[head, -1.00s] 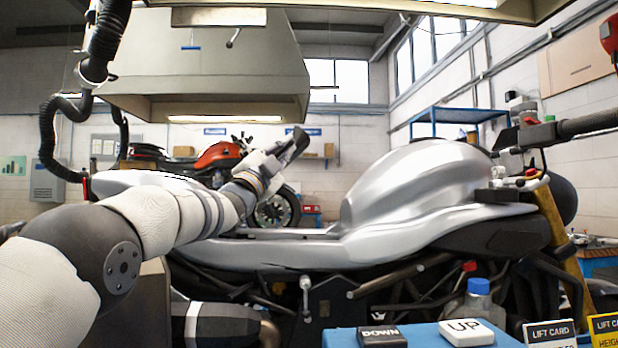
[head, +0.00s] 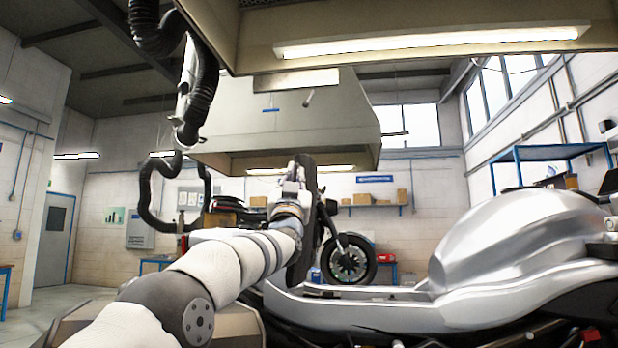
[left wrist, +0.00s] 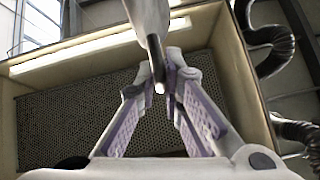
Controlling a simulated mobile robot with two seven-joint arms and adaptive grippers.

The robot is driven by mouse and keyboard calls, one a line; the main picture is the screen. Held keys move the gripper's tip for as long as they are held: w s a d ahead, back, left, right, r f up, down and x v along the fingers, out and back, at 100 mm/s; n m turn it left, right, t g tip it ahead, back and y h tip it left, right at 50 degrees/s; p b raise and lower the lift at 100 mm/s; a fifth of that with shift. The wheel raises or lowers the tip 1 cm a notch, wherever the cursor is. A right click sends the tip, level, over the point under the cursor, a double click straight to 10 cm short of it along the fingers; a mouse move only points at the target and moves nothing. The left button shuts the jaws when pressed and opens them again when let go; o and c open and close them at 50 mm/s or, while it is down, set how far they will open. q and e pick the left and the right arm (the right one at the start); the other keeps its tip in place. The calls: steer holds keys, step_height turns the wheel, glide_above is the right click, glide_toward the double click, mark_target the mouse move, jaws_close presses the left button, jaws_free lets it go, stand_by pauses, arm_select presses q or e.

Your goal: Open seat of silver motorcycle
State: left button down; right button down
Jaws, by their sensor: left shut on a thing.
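The silver motorcycle (head: 525,240) fills the right and lower right of the head view, with its tank and long pale body rail. Its seat (head: 302,250) shows as a dark, narrow shape standing nearly upright above the body. An open gap shows in the body ahead of it. My left gripper (head: 297,172) is raised at the seat's upper part and shut on it. In the left wrist view, the gripper's fingers (left wrist: 167,65) are close together by a dark bar with a pale tip; the contact is partly hidden. My right gripper is not in view.
A large beige hood (head: 290,125) hangs above and behind my left arm, and a lamp housing (head: 430,48) crosses the top. Black hoses (head: 200,90) hang at the upper left. Another motorcycle (head: 348,260) stands behind. The floor at the far left is open.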

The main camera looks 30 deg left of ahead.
arm_select(q)
steer(key=shift+s+a+r+n+g+y, duration=0.25)
steer(key=shift+s+a+n+g+y, duration=0.15)
steer(key=shift+n+y, duration=0.2)
steer(key=shift+a, duration=0.1)
steer(key=c, duration=1.9)
jaws_free()
steer(key=shift+w, duration=0.1)
steer(key=shift+o, duration=0.9)
steer(key=shift+w+f, duration=0.1)
steer(key=shift+f, duration=0.05)
steer(key=shift+f, duration=0.15)
